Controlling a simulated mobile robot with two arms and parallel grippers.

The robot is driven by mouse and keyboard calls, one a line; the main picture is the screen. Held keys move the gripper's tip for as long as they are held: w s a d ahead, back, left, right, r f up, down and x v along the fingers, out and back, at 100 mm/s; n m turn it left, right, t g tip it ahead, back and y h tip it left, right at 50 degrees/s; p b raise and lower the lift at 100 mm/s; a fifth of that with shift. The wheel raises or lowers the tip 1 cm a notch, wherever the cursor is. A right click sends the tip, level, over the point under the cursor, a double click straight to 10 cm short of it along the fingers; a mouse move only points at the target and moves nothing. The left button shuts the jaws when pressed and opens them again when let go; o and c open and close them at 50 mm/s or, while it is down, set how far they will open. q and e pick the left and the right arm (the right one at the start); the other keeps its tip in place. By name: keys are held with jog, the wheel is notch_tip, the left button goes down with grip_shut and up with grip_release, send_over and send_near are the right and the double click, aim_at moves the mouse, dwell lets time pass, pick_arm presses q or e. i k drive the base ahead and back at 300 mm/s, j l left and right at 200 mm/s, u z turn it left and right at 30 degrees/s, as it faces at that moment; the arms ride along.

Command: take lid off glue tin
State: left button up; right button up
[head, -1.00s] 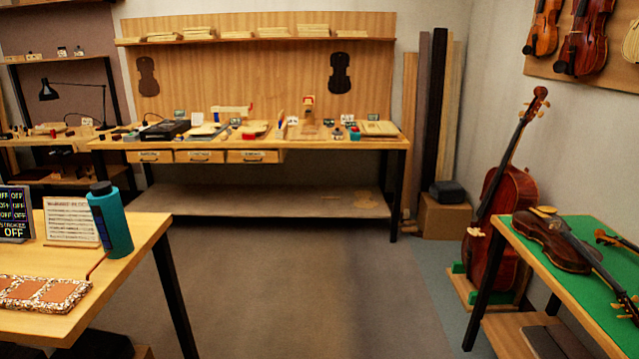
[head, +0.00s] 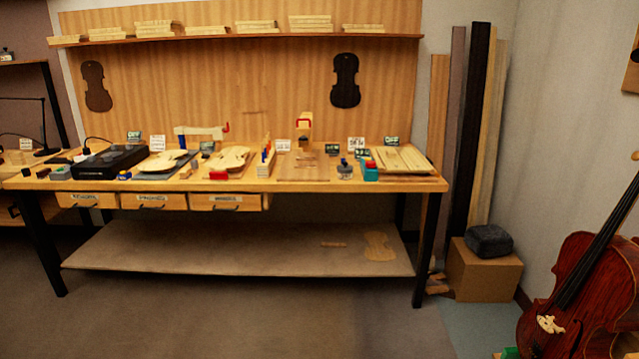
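I cannot pick out the glue tin or its lid for certain at this distance. A small dark-topped jar (head: 345,169) stands near the right end of the far workbench (head: 300,184); it is too small to tell if it is the tin. A teal block-like item (head: 369,170) is just right of it. Neither of my grippers is in view.
The bench also holds a black box (head: 107,162), violin plates (head: 163,160) and several small cards. Its low shelf (head: 240,250) is mostly bare. A cardboard box (head: 483,270) and a cello (head: 583,295) stand at the right. The floor before the bench is clear.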

aim_at(345, 166)
jog(key=i, duration=2.35)
